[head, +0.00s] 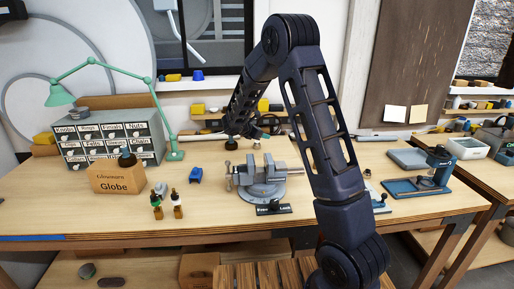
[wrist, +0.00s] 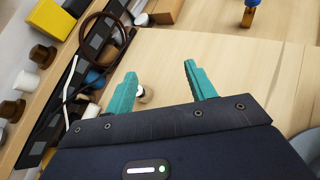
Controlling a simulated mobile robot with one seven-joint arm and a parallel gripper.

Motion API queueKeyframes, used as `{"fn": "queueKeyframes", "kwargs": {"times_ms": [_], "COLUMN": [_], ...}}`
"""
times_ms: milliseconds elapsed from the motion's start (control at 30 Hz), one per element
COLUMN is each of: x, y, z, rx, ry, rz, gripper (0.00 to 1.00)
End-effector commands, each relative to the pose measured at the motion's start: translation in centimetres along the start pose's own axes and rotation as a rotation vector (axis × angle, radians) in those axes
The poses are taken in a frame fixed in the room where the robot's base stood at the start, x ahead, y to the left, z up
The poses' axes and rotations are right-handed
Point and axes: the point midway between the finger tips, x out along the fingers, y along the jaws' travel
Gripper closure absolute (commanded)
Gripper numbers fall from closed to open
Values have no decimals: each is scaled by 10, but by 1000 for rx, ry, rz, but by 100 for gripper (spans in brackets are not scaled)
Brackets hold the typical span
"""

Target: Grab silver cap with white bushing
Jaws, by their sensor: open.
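A small white and silver piece (wrist: 146,95), which looks like the silver cap with white bushing, is on the wooden table in the wrist view. It lies between the two teal fingers of my gripper (wrist: 160,70), close beside the left finger, which partly hides it. A dark part shows next to it. My gripper is open, with nothing held between its fingers. In the head view my gripper (head: 256,133) is over the back of the workbench, behind the vise, and the cap cannot be made out there.
A grey vise (head: 260,178) stands mid-bench. A cardboard Globe box (head: 117,180), a drawer cabinet (head: 108,140) and a green lamp (head: 174,154) are at left. In the wrist view, a brown cable (wrist: 84,32) and a shelf of small parts lie left; bare wood lies beyond the fingers.

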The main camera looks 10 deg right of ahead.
Motion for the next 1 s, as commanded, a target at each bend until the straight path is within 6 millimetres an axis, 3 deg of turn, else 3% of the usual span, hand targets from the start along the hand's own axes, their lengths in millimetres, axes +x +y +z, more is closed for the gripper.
{"fn": "queueKeyframes", "kwargs": {"times_ms": [33,200,367,567,833,1000], "x": [3,8,10,19,56,67], "y": [12,43,58,63,67,69], "z": [-18,-59,-81,-84,-81,-81], "rx": [-54,-203,-276,-292,-290,-290], "ry": [-14,-59,-83,-89,-88,-87], "rz": [24,97,135,144,142,143], "gripper": [45,45,45,45,45,45]}}
